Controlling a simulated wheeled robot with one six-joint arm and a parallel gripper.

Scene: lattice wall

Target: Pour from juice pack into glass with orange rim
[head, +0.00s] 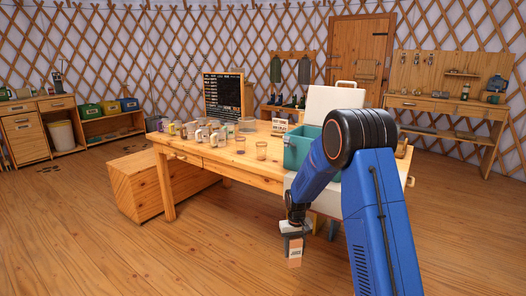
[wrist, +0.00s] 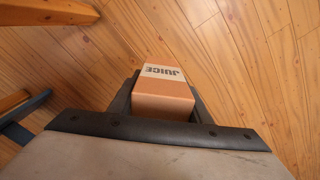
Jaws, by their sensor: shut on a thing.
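My gripper (head: 294,236) is shut on the juice pack (head: 295,257), low over the floor in front of the table's right part. In the wrist view my gripper's dark fingers (wrist: 163,96) hold the sides of the orange-brown juice pack (wrist: 165,88), with its pale JUICE label showing. Two clear glasses stand near the table's front edge: one glass (head: 261,150) and another glass (head: 240,145) to its left. Their rims are too small to tell the orange one for sure. Both glasses are well above and left of my gripper.
The wooden table (head: 215,163) carries several jars or cups (head: 200,132) at its left and middle. A teal bin (head: 298,146) and a white box (head: 330,100) stand at its right. A wooden chest (head: 140,190) is by its left end. The front floor is clear.

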